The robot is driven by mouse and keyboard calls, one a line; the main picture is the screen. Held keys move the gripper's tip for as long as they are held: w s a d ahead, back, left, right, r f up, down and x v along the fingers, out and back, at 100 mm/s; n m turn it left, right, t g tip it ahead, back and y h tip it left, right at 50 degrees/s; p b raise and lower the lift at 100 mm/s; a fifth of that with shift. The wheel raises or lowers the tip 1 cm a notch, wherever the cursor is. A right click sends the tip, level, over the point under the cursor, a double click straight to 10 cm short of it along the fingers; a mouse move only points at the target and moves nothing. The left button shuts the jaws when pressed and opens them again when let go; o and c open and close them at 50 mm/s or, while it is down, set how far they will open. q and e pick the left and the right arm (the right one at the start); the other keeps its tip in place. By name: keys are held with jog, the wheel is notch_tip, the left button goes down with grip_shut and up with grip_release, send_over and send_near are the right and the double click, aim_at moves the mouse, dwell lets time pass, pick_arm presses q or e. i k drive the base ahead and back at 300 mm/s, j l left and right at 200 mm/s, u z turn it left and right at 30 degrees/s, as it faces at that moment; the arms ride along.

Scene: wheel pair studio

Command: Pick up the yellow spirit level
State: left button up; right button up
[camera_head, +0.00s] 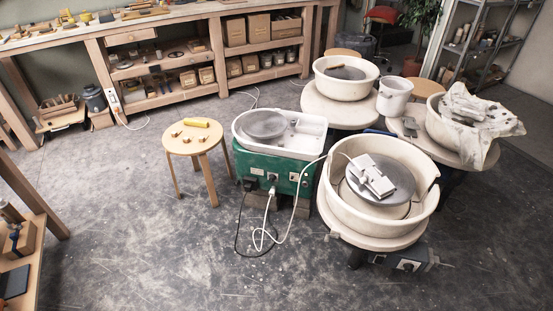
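The yellow spirit level (197,122) appears as a small yellow bar lying flat near the back edge of a round wooden stool (193,147). Its vials are too small to make out. Several small brown pieces (188,138) lie on the stool in front of it, apart from it. Neither of my grippers is in view.
A green pottery wheel (260,172) with a white basin stands just right of the stool. More wheels with wide basins (378,228) stand farther right. A cable runs across the floor at the front. A long workbench (150,25) lines the back. Floor left and front of the stool is clear.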

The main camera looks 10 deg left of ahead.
aim_at(195, 123)
jog(key=i+j+u, duration=0.65)
jog(key=i+j, duration=0.2)
jog(key=i+j+z, duration=0.1)
jog(key=z, duration=0.3)
jog(key=i+j+z, duration=0.2)
jog(key=z, duration=0.25)
jog(key=i+j+z, duration=0.2)
jog(key=i+j, duration=0.15)
jog(key=j, duration=0.3)
jog(key=i+j, duration=0.2)
jog(key=j, duration=0.15)
jog(key=i+j+z, duration=0.15)
jog(key=j, duration=0.2)
jog(key=i+j+z, duration=0.1)
jog(key=j, duration=0.25)
jog(key=i+j+z, duration=0.1)
jog(key=j, duration=0.3)
jog(key=i, duration=0.1)
